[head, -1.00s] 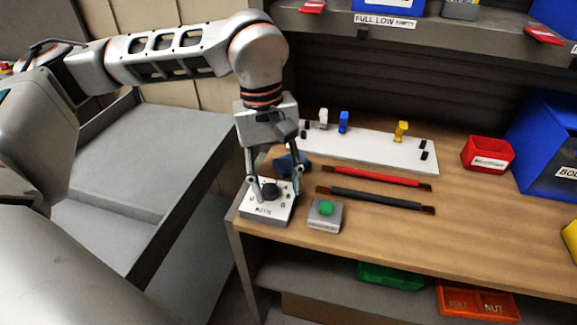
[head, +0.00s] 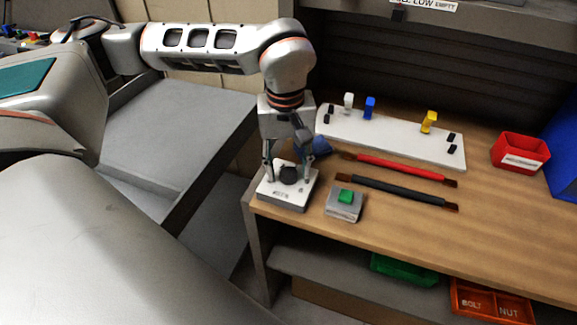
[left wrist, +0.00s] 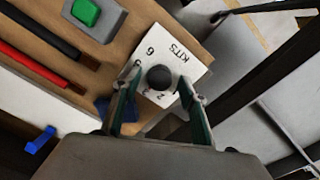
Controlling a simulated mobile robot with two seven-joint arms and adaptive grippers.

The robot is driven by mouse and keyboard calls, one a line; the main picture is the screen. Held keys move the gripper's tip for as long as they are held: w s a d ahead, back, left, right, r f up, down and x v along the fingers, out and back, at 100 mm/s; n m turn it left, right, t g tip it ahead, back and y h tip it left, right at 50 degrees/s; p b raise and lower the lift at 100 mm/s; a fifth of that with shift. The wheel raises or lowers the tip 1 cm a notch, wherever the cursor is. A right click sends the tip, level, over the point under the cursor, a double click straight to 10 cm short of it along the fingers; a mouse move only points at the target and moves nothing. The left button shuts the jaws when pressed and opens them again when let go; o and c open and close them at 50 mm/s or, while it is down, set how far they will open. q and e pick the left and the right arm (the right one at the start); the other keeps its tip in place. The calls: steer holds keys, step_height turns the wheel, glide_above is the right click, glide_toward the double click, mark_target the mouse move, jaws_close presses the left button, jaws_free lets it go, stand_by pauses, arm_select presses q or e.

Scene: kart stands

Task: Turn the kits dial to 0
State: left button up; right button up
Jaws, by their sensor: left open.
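The kits dial is a dark round knob (head: 289,175) on a white box labelled KITS (head: 283,197) at the bench's left front corner. The knob (left wrist: 160,77) and box (left wrist: 165,43) also show in the left wrist view, with numbers around the knob, including a 6 and a 2; the pointer cannot be made out. My left gripper (head: 288,178) points down over the box, open, its fingers on either side of the knob. In the left wrist view the fingertips (left wrist: 166,88) are apart; contact with the knob cannot be told. My right gripper is not in view.
A grey box with a green button (head: 346,197) stands right of the dial box. Behind lie a red bar (head: 400,168), a dark bar (head: 398,190) and a white board with pegs (head: 390,140). A red bin (head: 520,152) stands farther right. A blue object sits behind the gripper.

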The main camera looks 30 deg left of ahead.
arm_select(q)
steer(key=c, duration=1.1)
steer(key=shift+n, duration=0.5)
steer(key=n, duration=0.4)
steer(key=shift+n+p, duration=0.3)
steer(key=shift+n, duration=0.1)
steer(key=n, duration=0.5)
steer(key=shift+s, duration=0.1)
steer(key=n, duration=0.6)
steer(key=shift+d+n, duration=0.1)
steer(key=shift+n, duration=0.3)
steer(key=n+b, duration=0.1)
steer(key=n, duration=0.5)
steer(key=shift+n, duration=0.4)
